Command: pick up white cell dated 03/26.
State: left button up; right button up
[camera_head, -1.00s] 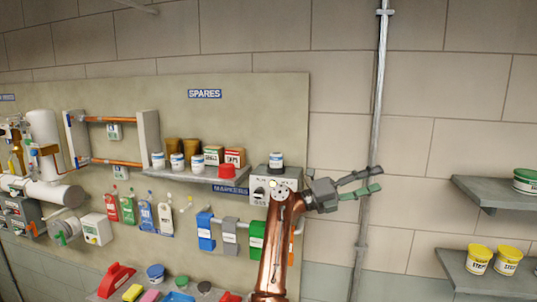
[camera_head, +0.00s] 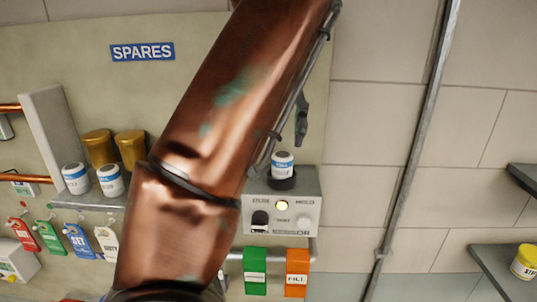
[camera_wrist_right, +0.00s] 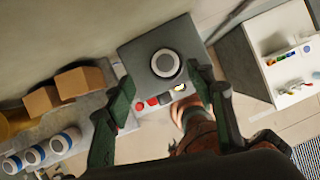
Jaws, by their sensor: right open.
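A white cell (camera_head: 282,162) with a blue band stands upright in the dark socket on top of a grey box (camera_head: 292,204); in the wrist view its round top (camera_wrist_right: 165,63) shows. Two similar cells, one left (camera_head: 76,179) and one right (camera_head: 110,181), stand on the shelf; the wrist view shows a third (camera_wrist_right: 65,141). I cannot read a date on any. My right gripper (camera_wrist_right: 165,82) is open and empty, its fingers apart on either side of the box cell in the picture. In the head view one finger (camera_head: 302,118) shows above that cell; my copper arm hides the rest.
Two brown tubs (camera_head: 130,150) stand behind the shelf cells. Coloured tags hang below. Green (camera_head: 255,271) and orange (camera_head: 297,274) holders sit under the box. A vertical pipe (camera_head: 412,150) and side shelves with a yellow tub (camera_head: 525,262) are at right.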

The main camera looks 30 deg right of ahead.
aim_at(282, 155)
jog(key=shift+b+x, duration=0.3)
jog(key=shift+x, duration=0.65)
jog(key=shift+s+d+f, duration=0.1)
jog(key=shift+s+f, duration=0.1)
jog(key=shift+f, duration=0.2)
jog(key=x, duration=0.2)
jog(key=b+x, duration=0.1)
jog(key=x, duration=0.1)
jog(key=shift+w+d+f, duration=0.1)
jog(key=shift+w+d, duration=0.05)
jog(key=shift+d, duration=0.15)
jog(key=shift+f, duration=0.15)
pick_arm(q)
jog(key=shift+s+f, duration=0.25)
jog(key=shift+f, duration=0.25)
jog(key=shift+s+f, duration=0.25)
jog(key=shift+f, duration=0.2)
pick_arm(e)
jog(key=c, duration=1.2)
jog(key=shift+c, duration=0.2)
